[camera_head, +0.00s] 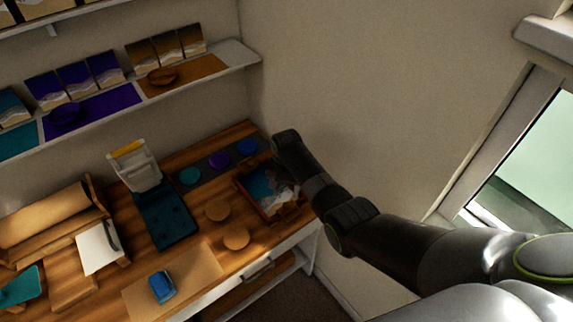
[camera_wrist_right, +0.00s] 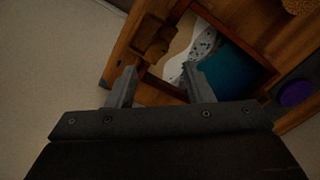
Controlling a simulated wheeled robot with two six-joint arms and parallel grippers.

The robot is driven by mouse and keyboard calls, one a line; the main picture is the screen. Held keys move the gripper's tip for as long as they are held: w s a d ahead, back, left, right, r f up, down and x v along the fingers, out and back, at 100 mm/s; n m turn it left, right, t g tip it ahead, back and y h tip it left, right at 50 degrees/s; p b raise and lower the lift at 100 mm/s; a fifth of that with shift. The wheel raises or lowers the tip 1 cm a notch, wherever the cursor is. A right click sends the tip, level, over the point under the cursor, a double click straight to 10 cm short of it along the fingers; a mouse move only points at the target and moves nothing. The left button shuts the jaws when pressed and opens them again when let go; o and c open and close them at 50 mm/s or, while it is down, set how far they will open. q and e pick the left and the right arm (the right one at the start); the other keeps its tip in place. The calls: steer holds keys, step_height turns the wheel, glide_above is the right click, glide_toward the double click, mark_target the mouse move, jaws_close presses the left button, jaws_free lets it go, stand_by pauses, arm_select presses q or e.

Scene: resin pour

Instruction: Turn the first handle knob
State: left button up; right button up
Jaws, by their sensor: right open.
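A wooden frame (camera_head: 246,191) with a teal, white and sand-coloured panel lies at the right end of the workbench. In the right wrist view the frame (camera_wrist_right: 118,62) is close, and a small brown wooden piece (camera_wrist_right: 152,42), which looks like a handle knob, sits at its near-left side. My right gripper (camera_wrist_right: 160,86) is open, its two fingers apart at the frame's edge with nothing seen gripped between them. In the head view my right gripper (camera_head: 288,192) is small and partly hard to make out over the frame. My left gripper is out of view.
On the workbench are teal (camera_head: 190,175), purple (camera_head: 218,159) and blue (camera_head: 247,146) discs, round wooden pieces (camera_head: 236,238), a dark teal tray (camera_head: 168,222) and a blue object (camera_head: 161,287). The wall stands close on the right. A shelf (camera_head: 240,52) runs above.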

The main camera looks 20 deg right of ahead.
step_height(320, 180, up, 10)
steer(key=b, duration=0.1)
steer(key=shift+r, duration=0.15)
stand_by(0.6)
